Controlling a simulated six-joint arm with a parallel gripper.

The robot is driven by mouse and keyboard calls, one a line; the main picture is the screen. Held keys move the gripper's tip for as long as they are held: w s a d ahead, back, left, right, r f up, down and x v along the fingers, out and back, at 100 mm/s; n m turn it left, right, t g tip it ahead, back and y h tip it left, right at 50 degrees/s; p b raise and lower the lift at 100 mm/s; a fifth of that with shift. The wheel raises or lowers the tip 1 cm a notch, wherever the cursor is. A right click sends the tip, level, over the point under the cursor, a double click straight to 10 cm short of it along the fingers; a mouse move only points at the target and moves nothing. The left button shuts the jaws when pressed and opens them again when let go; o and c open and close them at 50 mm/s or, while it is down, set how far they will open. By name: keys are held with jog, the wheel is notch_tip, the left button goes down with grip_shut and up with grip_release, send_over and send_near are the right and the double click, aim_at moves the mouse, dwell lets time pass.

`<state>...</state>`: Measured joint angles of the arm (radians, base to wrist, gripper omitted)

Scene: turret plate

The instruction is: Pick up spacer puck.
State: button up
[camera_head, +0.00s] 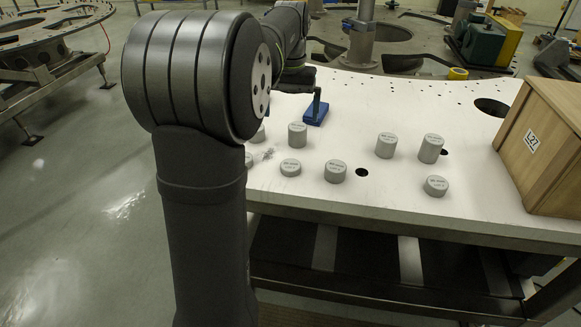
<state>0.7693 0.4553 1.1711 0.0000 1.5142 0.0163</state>
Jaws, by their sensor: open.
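Several grey round pucks with small printed labels stand on the pale plate (400,190); the print is too small to read. They differ in height: a tall one (431,149), medium ones (386,145), (335,171) and (297,134), and low ones (435,186) and (290,167). Two more at the left are partly hidden behind my arm. My gripper (317,100) is at the far side of the pucks, small and dark, mostly hidden by my arm; it is open. A blue block-like piece (315,116) shows right at its tip; whether they touch is unclear.
A wooden crate (550,145) marked L27 stands on the plate's right end. The plate has dark holes (361,172), (491,107). Small clear bits (262,155) lie near the left pucks. Machinery (480,40) stands behind. The plate's front edge is open.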

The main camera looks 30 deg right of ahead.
jog(key=shift+r, duration=0.4)
jog(key=c, duration=0.5)
jog(key=shift+o, duration=0.2)
jog(key=w+a+n+h, duration=0.1)
jog(key=w+a+n, duration=1.05)
jog(key=n, duration=1.05)
jog(key=shift+g, duration=0.3)
jog(key=f, duration=0.8)
jog(key=s+d+f, duration=0.1)
jog(key=f, duration=0.3)
jog(key=shift+s+f, duration=0.1)
jog(key=shift+f, duration=0.1)
jog(key=shift+s+f, duration=0.2)
jog(key=shift+f, duration=2.45)
